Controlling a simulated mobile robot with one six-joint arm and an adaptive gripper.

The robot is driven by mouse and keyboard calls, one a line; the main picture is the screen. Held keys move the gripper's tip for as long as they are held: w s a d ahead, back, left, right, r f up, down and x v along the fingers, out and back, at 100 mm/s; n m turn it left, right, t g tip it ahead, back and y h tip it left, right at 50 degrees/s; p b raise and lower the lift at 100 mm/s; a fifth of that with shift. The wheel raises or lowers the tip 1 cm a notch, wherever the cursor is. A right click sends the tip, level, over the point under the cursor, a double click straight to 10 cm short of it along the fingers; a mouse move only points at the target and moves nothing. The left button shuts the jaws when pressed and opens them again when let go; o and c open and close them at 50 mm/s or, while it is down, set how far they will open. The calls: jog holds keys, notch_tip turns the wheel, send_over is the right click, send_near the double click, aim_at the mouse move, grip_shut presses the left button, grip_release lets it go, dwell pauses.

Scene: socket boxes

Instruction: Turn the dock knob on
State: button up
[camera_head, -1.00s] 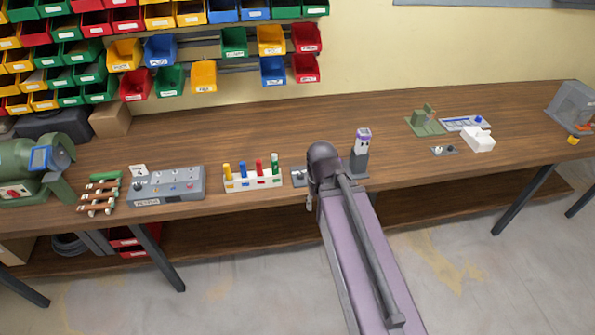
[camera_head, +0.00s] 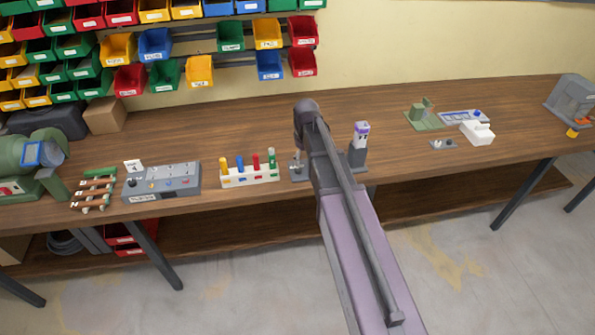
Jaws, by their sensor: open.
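A dark grey dock base (camera_head: 357,160) stands near the bench's front edge, right of my arm. A white and purple handheld device (camera_head: 361,133) stands upright on it. A low grey plate shows left of my arm, with a small light piece (camera_head: 294,166) on it; I cannot tell whether this is the knob.
Left of the plate are a white rack (camera_head: 250,178) with several coloured pegs, a grey control box (camera_head: 162,182) and a copper-barred frame (camera_head: 94,188). A green fixture (camera_head: 424,117) and a white box (camera_head: 477,133) stand right. The bench behind is clear.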

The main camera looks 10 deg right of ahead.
aim_at(299, 169)
jog(key=w+f+n+b, duration=0.1)
jog(key=w+n, duration=0.2)
jog(key=w, duration=0.8)
jog(key=shift+f, duration=0.25)
jog(key=shift+f, duration=0.1)
notch_tip(299, 169, down, 14)
jog(key=b, duration=1.3)
jog(key=shift+r+b, duration=0.2)
jog(key=shift+b, duration=0.2)
grip_shut()
